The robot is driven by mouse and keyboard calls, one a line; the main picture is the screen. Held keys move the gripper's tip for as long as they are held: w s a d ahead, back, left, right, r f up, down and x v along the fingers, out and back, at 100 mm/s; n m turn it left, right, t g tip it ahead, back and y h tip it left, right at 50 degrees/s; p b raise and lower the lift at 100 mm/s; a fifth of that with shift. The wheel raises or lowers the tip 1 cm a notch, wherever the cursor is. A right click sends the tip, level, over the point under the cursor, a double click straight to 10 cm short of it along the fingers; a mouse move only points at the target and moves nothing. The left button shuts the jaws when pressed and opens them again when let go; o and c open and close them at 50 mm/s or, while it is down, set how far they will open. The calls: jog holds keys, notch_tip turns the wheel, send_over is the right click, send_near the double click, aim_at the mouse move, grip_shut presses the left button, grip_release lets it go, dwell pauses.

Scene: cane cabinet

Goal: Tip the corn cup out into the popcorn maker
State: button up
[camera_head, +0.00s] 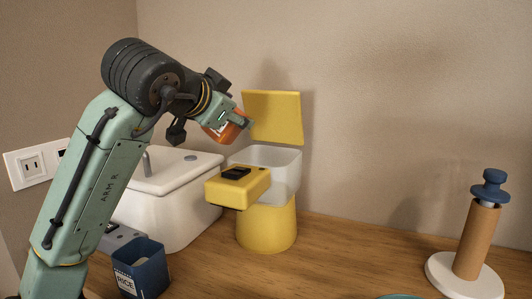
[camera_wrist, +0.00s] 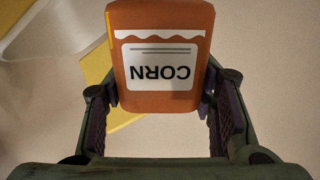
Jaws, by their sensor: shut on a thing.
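The orange corn cup (camera_wrist: 160,92) is between the fingers of my gripper (camera_wrist: 160,112) in the wrist view, its white CORN label upside down. In the head view, my gripper (camera_head: 219,118) is shut on the cup (camera_head: 224,131), holding it tilted above and at the left rim of the popcorn maker's clear bin. The popcorn maker has a yellow base (camera_head: 266,225), a clear bin (camera_head: 284,172), a raised yellow lid (camera_head: 272,118) and a yellow front part with dark buttons (camera_head: 238,186). The cup's mouth and contents are hidden.
A blue RICE cup (camera_head: 140,268) stands on the wooden counter (camera_head: 350,265) at the front left. A white basin (camera_head: 165,205) with a tap is behind it. A paper roll holder (camera_head: 473,245) stands at right. The counter between maker and holder is mostly clear.

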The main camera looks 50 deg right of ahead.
jog(key=shift+m+y, duration=0.4)
jog(key=shift+m, duration=0.2)
jog(key=shift+s+d+r+p, duration=0.15)
jog(key=shift+r+p, duration=1)
jog(key=shift+r, duration=0.2)
jog(key=shift+s+d+r+p, duration=0.15)
jog(key=shift+r+p, duration=1)
jog(key=shift+r, duration=0.15)
jog(key=shift+s, duration=0.1)
jog(key=shift+s+d+r+m+t+y+p, duration=0.3)
jog(key=shift+m+t+y+p, duration=0.15)
jog(key=shift+m+y+p, duration=0.25)
jog(key=shift+s+d+r+m+t+y+p, duration=0.15)
jog(key=shift+d+r+m+t+y+p, duration=0.25)
jog(key=shift+m+y+p, duration=0.3)
jog(key=shift+s+d+r+m+t+p, duration=0.1)
jog(key=shift+s+r+m+t+p, duration=0.2)
jog(key=shift+p, duration=0.1)
jog(key=shift+s+d+r+p, duration=0.15)
jog(key=shift+d+r+p, duration=0.05)
jog(key=shift+r+p, duration=0.15)
jog(key=shift+s+d+r+m+y+p, duration=0.15)
jog(key=shift+s+d+m+y+p, duration=0.05)
jog(key=shift+m+y+p, duration=0.2)
